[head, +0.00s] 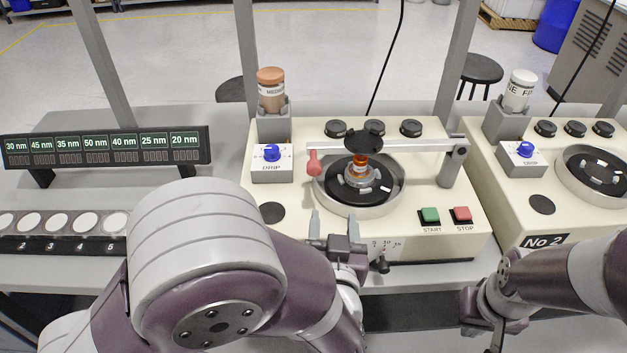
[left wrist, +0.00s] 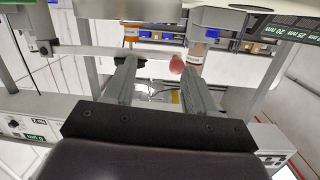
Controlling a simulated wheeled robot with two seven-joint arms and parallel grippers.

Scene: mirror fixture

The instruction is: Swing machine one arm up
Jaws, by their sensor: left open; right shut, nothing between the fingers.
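Machine one (head: 275,228) is the cream machine in the middle of the head view. Its pale arm (head: 410,147) lies level across the round bowl (head: 388,204), from a hinge post (head: 452,163) at right to a red knob (head: 313,162) at left. A black disc and orange-and-metal piece (head: 361,161) sit at mid-arm, over the black plate. My left gripper (head: 333,217) is open and empty at the bowl's near side, apart from the knob. In the left wrist view the red knob (left wrist: 177,64) shows beyond the fingertips. My right gripper (head: 496,342) is shut and empty, low at right.
A brown-capped bottle (head: 271,90) stands behind the blue-knobbed drip box (head: 271,165). START (head: 429,216) and STOP (head: 461,215) buttons are at front right. A second machine (head: 552,211) stands at right. A display (head: 105,146) and a row of white discs (head: 57,223) are at left.

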